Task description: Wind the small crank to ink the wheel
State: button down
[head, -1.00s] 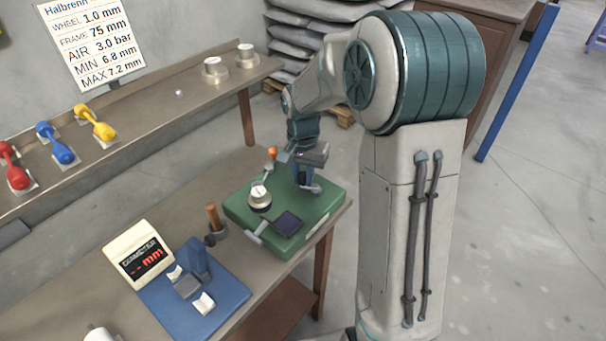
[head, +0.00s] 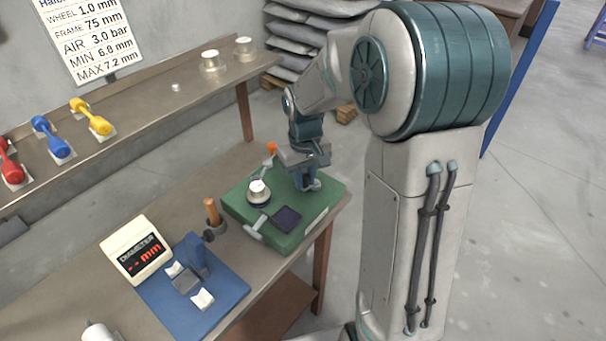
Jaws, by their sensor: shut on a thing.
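A green machine base (head: 235,205) stands at the right end of the bench. It carries a round pale-topped wheel (head: 258,187), a dark square pad (head: 288,217) and a grey T-shaped handle (head: 256,226) at its front left. My gripper (head: 281,155) reaches down over the back of the base. It is shut beside an orange knob (head: 271,148), which looks like the small crank's grip. The jaws and the crank's arm are small and partly hidden by my wrist. I cannot make out ink on the wheel.
A blue gauge stand (head: 225,290) with a diameter display (head: 140,250) stands at the left. A wooden-handled tool in a holder (head: 213,215) stands close to the green base. A rear shelf (head: 150,105) holds coloured spools and metal pieces. The bench behind the base is clear.

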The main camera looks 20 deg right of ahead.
jog(key=n, duration=0.2)
jog(key=s+n, duration=0.1)
jog(key=shift+d+r+n, duration=0.1)
jog(key=shift+d+n, duration=0.25)
jog(key=shift+n, duration=0.05)
jog(key=n, duration=0.2)
jog(key=shift+s+d+n+p, duration=0.2)
jog(key=shift+d+n+p, duration=0.1)
jog(key=shift+p, duration=0.05)
jog(key=n, duration=0.1)
jog(key=d+n+p, duration=0.1)
jog(key=n, duration=0.1)
jog(key=shift+s+n, duration=0.2)
jog(key=shift+n, duration=0.1)
jog(key=shift+d+n+p, duration=0.25)
jog(key=shift+n, duration=0.6)
jog(key=shift+d+n+p, duration=0.2)
jog(key=shift+n, duration=0.65)
jog(key=c, duration=1.3)
grip_release()
jog(key=shift+s, duration=0.1)
notch_tip(320, 180, up, 14)
jog(key=shift+f+b, duration=0.1)
jog(key=shift+b, duration=0.25)
